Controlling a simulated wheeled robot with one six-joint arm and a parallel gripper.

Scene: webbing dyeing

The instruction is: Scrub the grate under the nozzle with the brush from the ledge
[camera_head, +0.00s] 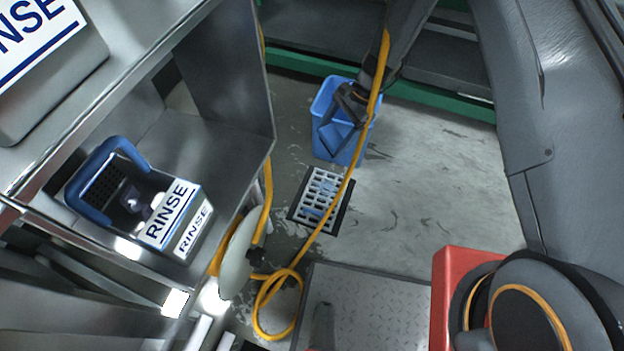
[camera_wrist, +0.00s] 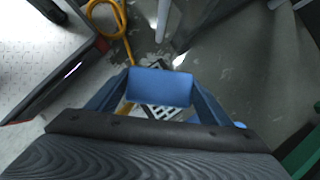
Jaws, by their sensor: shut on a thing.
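The grate (camera_head: 322,197) is a pale slotted panel in a dark frame set in the floor, with bluish marks on it. It also shows in the wrist view (camera_wrist: 158,112), partly hidden. My gripper (camera_head: 338,138) is above the floor just beyond the grate, in front of a blue bin. In the wrist view its two blue fingers close on a blue block (camera_wrist: 160,86), which looks like the brush. Its bristles are hidden, and I cannot tell whether it touches anything. No nozzle can be told clearly.
A blue bin (camera_head: 326,95) stands behind my gripper. A yellow hose (camera_head: 336,203) crosses over the grate and loops on the floor. A RINSE container (camera_head: 180,225) sits on the metal shelf (camera_head: 225,145) at left. Bare floor lies right of the grate.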

